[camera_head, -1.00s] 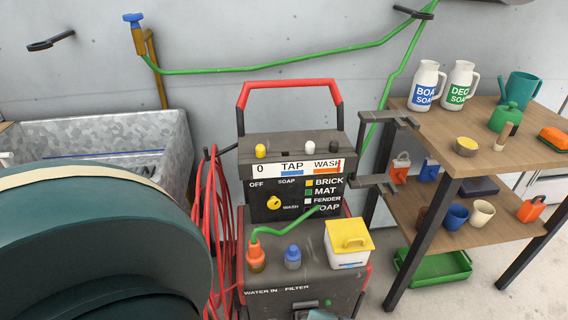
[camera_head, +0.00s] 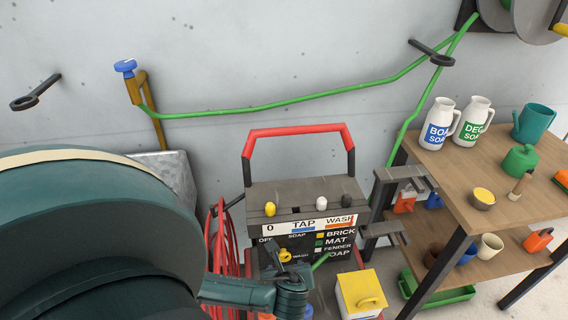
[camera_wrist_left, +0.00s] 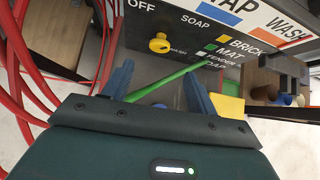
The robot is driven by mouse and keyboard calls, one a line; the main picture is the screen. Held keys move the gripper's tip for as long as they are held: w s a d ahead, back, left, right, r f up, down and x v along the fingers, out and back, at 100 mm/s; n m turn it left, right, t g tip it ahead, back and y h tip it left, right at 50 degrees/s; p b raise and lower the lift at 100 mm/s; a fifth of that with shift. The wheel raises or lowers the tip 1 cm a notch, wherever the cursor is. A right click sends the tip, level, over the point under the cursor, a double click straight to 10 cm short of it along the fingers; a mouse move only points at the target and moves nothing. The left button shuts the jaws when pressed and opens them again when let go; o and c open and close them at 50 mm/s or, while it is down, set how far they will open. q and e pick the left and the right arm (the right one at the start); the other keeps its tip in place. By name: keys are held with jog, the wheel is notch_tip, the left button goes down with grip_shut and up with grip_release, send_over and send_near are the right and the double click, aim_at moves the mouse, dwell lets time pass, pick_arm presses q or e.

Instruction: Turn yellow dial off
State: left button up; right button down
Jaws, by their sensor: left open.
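The yellow dial (camera_head: 285,255) is on the black front panel (camera_wrist_left: 210,45) of the washer, among the labels OFF, SOAP and WASH. In the left wrist view the dial (camera_wrist_left: 159,43) shows clear, but I cannot tell exactly which label it points at. My left gripper (camera_head: 287,272) is just in front of the dial and partly covers the panel in the head view. In the left wrist view its two blue fingers (camera_wrist_left: 158,86) are apart, with nothing held between them; the dial lies beyond and above the fingertips, apart from them. My right gripper is not in view.
Red hose coils (camera_head: 225,240) hang at the washer's left. A yellow-lidded box (camera_head: 361,292) stands low at the right. Dark brackets (camera_head: 385,230) and a wooden shelf table (camera_head: 470,175) are further right.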

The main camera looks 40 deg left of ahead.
pick_arm(q)
jog(key=b+x, duration=0.1)
jog(key=x, duration=1)
jog(key=shift+w+a+f+b, duration=0.15)
jog(key=shift+a+f+b, duration=0.05)
jog(key=shift+b, duration=0.2)
jog(key=c, duration=1)
